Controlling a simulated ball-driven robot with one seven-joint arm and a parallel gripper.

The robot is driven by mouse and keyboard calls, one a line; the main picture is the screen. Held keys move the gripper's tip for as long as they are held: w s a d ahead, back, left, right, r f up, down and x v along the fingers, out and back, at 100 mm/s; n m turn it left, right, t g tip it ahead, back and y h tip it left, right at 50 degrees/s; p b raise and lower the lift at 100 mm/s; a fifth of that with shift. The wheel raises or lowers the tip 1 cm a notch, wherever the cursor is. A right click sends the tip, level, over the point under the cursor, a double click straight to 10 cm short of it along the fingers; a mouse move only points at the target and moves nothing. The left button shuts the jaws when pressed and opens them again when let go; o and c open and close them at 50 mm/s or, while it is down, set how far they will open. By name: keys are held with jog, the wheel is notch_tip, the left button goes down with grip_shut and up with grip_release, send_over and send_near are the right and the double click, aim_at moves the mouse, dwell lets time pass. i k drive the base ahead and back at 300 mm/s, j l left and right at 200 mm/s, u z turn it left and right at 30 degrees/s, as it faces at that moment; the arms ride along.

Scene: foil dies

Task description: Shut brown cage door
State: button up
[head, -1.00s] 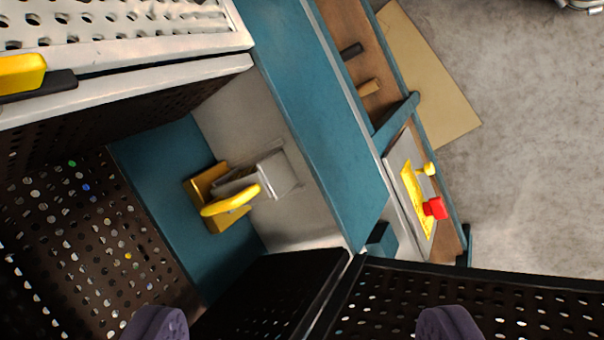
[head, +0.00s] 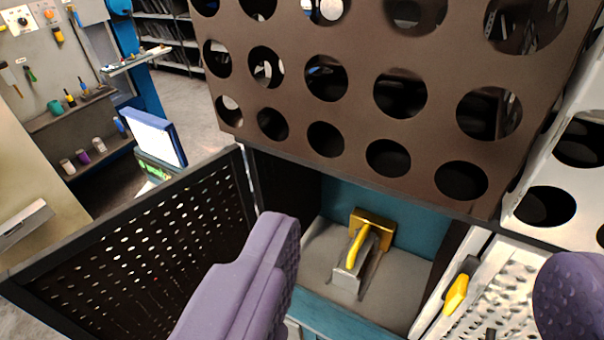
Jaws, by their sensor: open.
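The brown cage door (head: 150,245) is a dark perforated panel at the lower left. It stands swung open, out to the left from its hinge edge at the cage's left front corner. The cage (head: 340,175) has a brown top with large round holes, and its front is open. My gripper (head: 422,248) is open and empty, with one purple finger left and one right in front of the opening. The left finger is to the right of the door and hides part of its right side. I cannot tell whether they touch.
A yellow-handled metal clamp (head: 357,250) sits inside the cage. At the right stands a white perforated cage panel (head: 495,285) with a yellow handle (head: 456,293). A screen (head: 155,137) and a tool wall (head: 50,70) are behind at left. Bare floor (head: 195,115) shows beyond the door.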

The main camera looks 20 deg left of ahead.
aim_at(14, 287)
jog(key=j+z, duration=0.15)
jog(key=z, duration=0.5)
jog(key=j+z, duration=0.2)
jog(key=j, duration=0.25)
jog(key=k+j+z, duration=0.25)
jog(key=j, duration=0.15)
jog(key=j+z, duration=0.2)
jog(key=j, duration=0.25)
jog(key=k+j+z, duration=0.2)
jog(key=j, duration=0.2)
jog(key=k+j, duration=0.15)
jog(key=j, duration=0.2)
jog(key=k+j, duration=0.1)
jog(key=j, duration=0.25)
jog(key=k+j, duration=0.15)
jog(key=j, duration=0.2)
jog(key=k+j+z, duration=0.1)
jog(key=j, duration=0.25)
jog(key=k+j, duration=0.2)
jog(key=j, duration=0.15)
